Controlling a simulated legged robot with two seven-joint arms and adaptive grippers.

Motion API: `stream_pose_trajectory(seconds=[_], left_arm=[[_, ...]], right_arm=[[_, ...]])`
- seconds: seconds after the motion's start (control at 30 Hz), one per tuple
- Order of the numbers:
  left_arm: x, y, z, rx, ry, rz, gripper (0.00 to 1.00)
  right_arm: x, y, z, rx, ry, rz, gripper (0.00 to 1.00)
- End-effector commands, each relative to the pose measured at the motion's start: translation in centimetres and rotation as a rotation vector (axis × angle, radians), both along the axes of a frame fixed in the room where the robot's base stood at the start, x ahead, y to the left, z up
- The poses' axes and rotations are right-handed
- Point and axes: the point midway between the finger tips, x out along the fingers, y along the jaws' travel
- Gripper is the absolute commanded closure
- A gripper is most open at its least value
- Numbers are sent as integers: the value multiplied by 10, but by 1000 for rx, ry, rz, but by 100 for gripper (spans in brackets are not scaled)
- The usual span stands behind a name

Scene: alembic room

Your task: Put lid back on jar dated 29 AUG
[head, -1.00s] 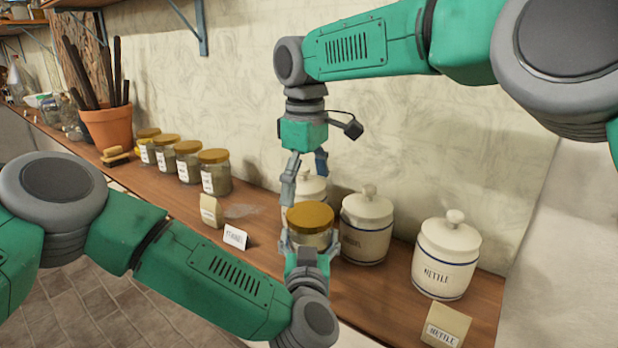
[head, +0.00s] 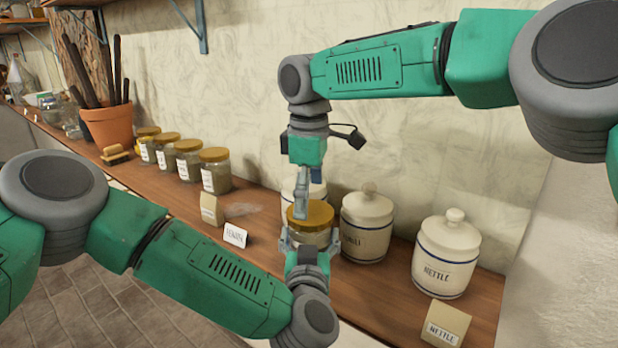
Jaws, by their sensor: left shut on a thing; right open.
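A glass jar (head: 313,238) with a mustard-yellow lid (head: 320,216) on top is near the front edge of the wooden shelf. My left gripper (head: 310,244) is shut around the jar's sides from the front. My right gripper (head: 308,200) is open and points down right above the lid, with one finger overlapping the lid in the picture. I cannot tell whether that finger touches it. The jar's label and date do not show, and I cannot tell whether the lid is seated.
Several yellow-lidded, labelled jars (head: 189,163) stand in a row at left. White canisters (head: 367,228) stand behind and right of the held jar, one marked NETTLE (head: 446,258). Cards (head: 235,236) and a terracotta pot (head: 108,127) are also on the shelf (head: 385,285).

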Motion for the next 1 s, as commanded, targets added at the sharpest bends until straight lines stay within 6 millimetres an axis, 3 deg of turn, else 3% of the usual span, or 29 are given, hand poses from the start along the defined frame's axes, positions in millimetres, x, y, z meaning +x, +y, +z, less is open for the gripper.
stream_pose_trajectory(seconds=[0.23, 0.6, 0.63, 0.77, 1.0], left_arm=[[0, 0, 1, 0, -1, 0, 100], [0, 0, 1, 0, -1, 0, 100], [0, 0, 1, 0, -1, 0, 100], [0, 0, 1, 0, -1, 0, 100], [0, 0, 1, 0, -1, 0, 100]], right_arm=[[1, 0, -28, 0, 1, 0, 7], [1, 0, -33, 0, -1, -1, 7], [1, 0, -33, 0, -1, -1, 14], [1, 0, -33, 0, -1, -1, 59], [1, 0, -33, 0, -3, -37, 60]])
